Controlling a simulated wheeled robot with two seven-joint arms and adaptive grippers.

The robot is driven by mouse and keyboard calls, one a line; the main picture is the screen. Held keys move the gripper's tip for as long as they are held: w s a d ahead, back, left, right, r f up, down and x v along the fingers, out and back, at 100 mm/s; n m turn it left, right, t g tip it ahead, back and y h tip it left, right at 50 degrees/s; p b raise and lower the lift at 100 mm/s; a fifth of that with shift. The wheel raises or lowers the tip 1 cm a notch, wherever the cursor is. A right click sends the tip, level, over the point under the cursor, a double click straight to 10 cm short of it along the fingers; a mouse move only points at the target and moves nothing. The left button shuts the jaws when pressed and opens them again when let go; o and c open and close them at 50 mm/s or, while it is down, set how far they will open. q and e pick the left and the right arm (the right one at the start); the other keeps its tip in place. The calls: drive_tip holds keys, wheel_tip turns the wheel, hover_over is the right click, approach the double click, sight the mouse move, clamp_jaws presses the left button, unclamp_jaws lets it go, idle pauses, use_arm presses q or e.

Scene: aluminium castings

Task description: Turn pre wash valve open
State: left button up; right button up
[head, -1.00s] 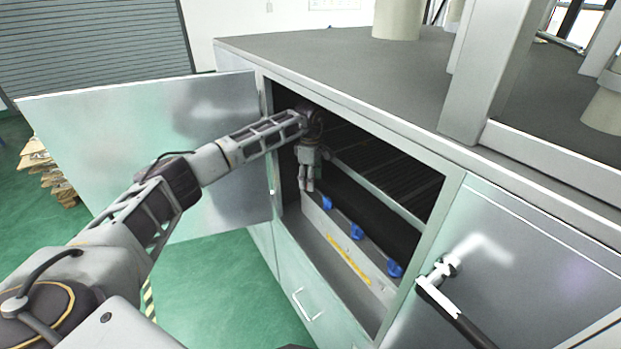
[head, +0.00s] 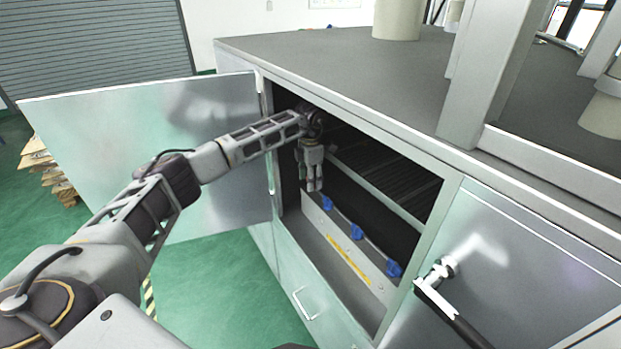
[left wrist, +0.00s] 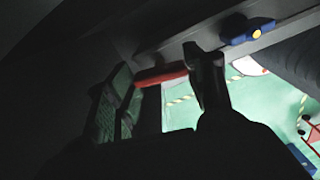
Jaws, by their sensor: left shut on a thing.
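My left gripper (head: 314,188) points down inside the open cabinet, at the far-left end of a row of blue valve handles. In the left wrist view its two dark fingers (left wrist: 165,95) are shut on a red handle (left wrist: 160,75), which lies between them. The red handle cannot be made out in the head view. The nearest blue handle (head: 327,203) is just right of the fingertips; two more (head: 357,231) (head: 394,268) follow along the ledge. A blue handle with a yellow centre (left wrist: 248,30) shows in the wrist view, apart from the fingers.
The cabinet door (head: 150,150) stands open at the left, beside my left arm. The opening's frame (head: 425,235) borders the right side. A yellow strip (head: 349,260) runs along the ledge below the valves.

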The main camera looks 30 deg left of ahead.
use_arm(q)
drive_tip(key=shift+r+n, duration=0.1)
drive_tip(key=shift+n, duration=1)
use_arm(e)
drive_tip(key=shift+d+r, duration=0.15)
drive_tip(key=shift+d, duration=0.45)
use_arm(q)
drive_tip(key=o, duration=0.8)
drive_tip(key=shift+o, duration=1)
use_arm(e)
drive_tip(key=shift+a, duration=0.35)
use_arm(q)
drive_tip(key=shift+r, duration=3.65)
use_arm(e)
drive_tip(key=shift+d, duration=0.2)
